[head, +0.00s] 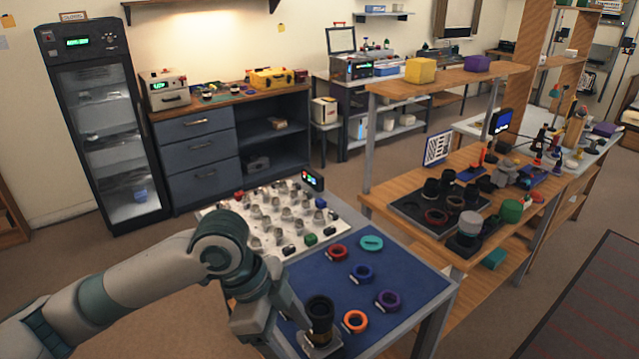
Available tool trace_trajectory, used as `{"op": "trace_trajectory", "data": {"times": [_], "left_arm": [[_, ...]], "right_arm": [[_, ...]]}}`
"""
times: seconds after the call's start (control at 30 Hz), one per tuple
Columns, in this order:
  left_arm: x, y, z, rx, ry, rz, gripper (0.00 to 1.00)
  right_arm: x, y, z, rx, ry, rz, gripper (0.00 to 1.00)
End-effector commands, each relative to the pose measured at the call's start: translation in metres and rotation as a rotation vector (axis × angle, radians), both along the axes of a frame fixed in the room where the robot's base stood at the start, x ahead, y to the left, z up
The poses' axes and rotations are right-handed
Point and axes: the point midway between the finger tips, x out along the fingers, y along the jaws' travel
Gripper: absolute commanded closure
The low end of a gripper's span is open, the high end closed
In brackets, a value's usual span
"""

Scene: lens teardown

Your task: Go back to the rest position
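My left arm comes in from the left and bends down over the blue mat (414,280) on the work table. My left gripper (316,338) is low at the front edge of the mat, by a dark lens barrel (320,310). The barrel stands roughly upright. The fingertips are not clearly visible, so I cannot tell whether they hold it. My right gripper is out of view. Red (338,252), teal (371,243), blue (361,272), purple (389,300) and orange (355,321) rings lie on the mat.
A white board (262,215) with several small metal parts lies behind the mat. To the right, a wooden bench (400,217) carries a dark tray (408,208) of lens parts and a green-topped cylinder. A glass-door cabinet (110,130) stands back left.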

Motion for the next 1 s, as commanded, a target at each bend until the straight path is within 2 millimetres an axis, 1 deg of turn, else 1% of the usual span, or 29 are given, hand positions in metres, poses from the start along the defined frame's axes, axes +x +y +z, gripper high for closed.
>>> {"op": "trace_trajectory", "data": {"times": [0.13,0.37,0.57,0.8,1.0], "left_arm": [[-0.002,-0.005,-0.005,-0.016,0.0,0.012,0.32],[-0.005,-0.013,-0.016,-0.051,-0.003,0.046,0.32],[-0.009,-0.023,-0.029,-0.101,-0.006,0.103,0.32],[-0.018,-0.036,-0.056,-0.191,-0.001,0.248,0.32],[-0.025,-0.035,-0.083,-0.254,0.008,0.429,0.32]], "right_arm": [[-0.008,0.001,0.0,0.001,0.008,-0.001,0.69],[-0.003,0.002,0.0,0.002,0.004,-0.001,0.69],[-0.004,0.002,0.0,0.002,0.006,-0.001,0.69],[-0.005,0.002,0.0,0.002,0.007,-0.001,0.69],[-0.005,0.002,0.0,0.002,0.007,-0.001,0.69]]}}
